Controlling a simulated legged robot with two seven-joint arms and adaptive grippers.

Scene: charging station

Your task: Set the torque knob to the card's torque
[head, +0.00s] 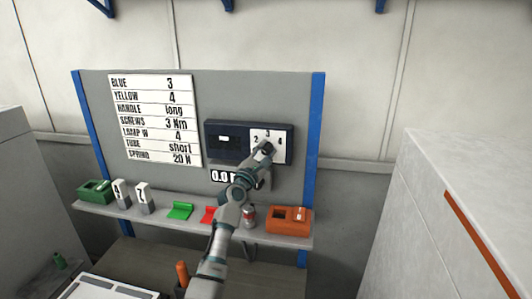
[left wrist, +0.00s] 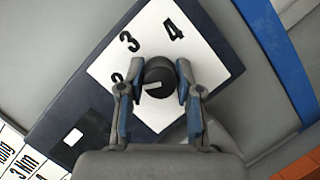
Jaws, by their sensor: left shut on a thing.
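The card (head: 155,120) on the grey board lists "SCREWS 3 Nm" among its rows. The dark torque unit (head: 226,141) has a white dial plate (head: 285,155) marked 2, 3 and 4. The round dark torque knob (left wrist: 158,73) sits on this plate in the left wrist view, with a short pale mark lying roughly sideways, its left end towards the partly covered 2. My left gripper (head: 262,155) is at the dial; in the left wrist view its two fingers (left wrist: 157,88) are shut on the knob's sides. In the head view my gripper mostly hides the knob. My right gripper is not in view.
A small "0.0" display (head: 222,176) is under the unit, partly behind my arm. The shelf (head: 160,209) holds a green box (head: 94,191), numbered grey blocks (head: 143,197), green and red pieces, a small can (head: 249,216) and an orange box (head: 288,222). A white cabinet (head: 440,200) stands right.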

